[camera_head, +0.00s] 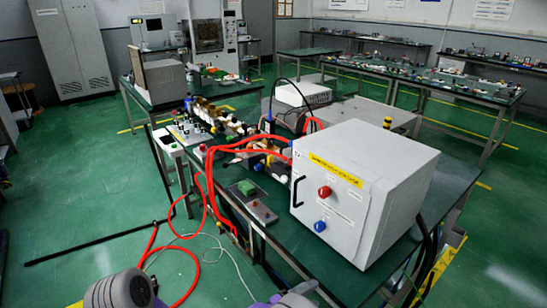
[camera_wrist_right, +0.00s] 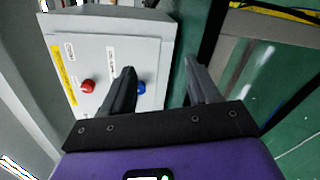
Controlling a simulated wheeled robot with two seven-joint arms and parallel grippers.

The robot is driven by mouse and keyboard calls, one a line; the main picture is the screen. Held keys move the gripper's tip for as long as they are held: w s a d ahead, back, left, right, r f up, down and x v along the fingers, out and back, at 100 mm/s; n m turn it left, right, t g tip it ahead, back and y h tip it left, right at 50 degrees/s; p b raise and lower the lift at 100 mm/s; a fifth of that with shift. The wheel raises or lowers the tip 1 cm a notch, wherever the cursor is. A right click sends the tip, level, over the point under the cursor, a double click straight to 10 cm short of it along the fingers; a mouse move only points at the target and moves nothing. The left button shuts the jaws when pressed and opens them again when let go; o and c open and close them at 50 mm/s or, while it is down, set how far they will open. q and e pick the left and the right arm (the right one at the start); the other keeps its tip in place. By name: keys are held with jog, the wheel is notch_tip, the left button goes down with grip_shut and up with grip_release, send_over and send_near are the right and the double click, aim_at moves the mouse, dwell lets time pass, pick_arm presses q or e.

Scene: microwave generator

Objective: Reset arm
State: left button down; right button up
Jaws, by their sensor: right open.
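The white microwave generator box (camera_head: 395,205) stands on the dark green table in the head view. Its front has a yellow label, a black handle (camera_head: 297,191), a red button (camera_head: 324,191) and a blue button (camera_head: 320,226). In the right wrist view the box (camera_wrist_right: 115,55) shows with its red button (camera_wrist_right: 87,86) and blue button (camera_wrist_right: 139,88). My right gripper (camera_wrist_right: 159,66) is open with nothing between its fingers, apart from the box. Its left finger overlaps the panel between the two buttons in that view. My left gripper is not visible.
Red hoses (camera_head: 207,190) run from the table to the floor. Tables with equipment (camera_head: 455,82) stand behind. Green floor (camera_head: 100,190) is open at left, crossed by a black bar.

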jog(key=s+d+f+g+y+p, duration=0.1)
jog(key=s+d+f+g, duration=0.15)
jog(key=f, duration=0.25)
jog(key=s+d+f+g+y, duration=0.1)
jog(key=d+f+g+y, duration=0.15)
jog(key=f+g, duration=0.2)
jog(key=s+f+m+g+y+p, duration=0.25)
jog(key=s+f+g+y, duration=0.3)
jog(key=s+f, duration=0.4)
jog(key=s+a+f+m+g+y+p, duration=0.1)
jog(key=s+a+f+m+g+y, duration=0.15)
jog(key=s+a+y, duration=0.2)
pick_arm(q)
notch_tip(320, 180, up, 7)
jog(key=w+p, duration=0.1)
jog(key=p, duration=0.1)
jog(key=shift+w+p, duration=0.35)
jog(key=shift+p, duration=0.05)
pick_arm(e)
jog(key=w+m+t+y, duration=0.1)
jog(key=m+t, duration=0.1)
jog(key=w+m+t+y, duration=0.1)
jog(key=m+y, duration=0.1)
jog(key=m, duration=0.1)
jog(key=w+m+t+y, duration=0.1)
jog(key=m+t, duration=0.1)
jog(key=m, duration=0.1)
jog(key=shift+w+t+y, duration=0.2)
jog(key=shift+t+y, duration=0.1)
jog(key=shift+y, duration=0.05)
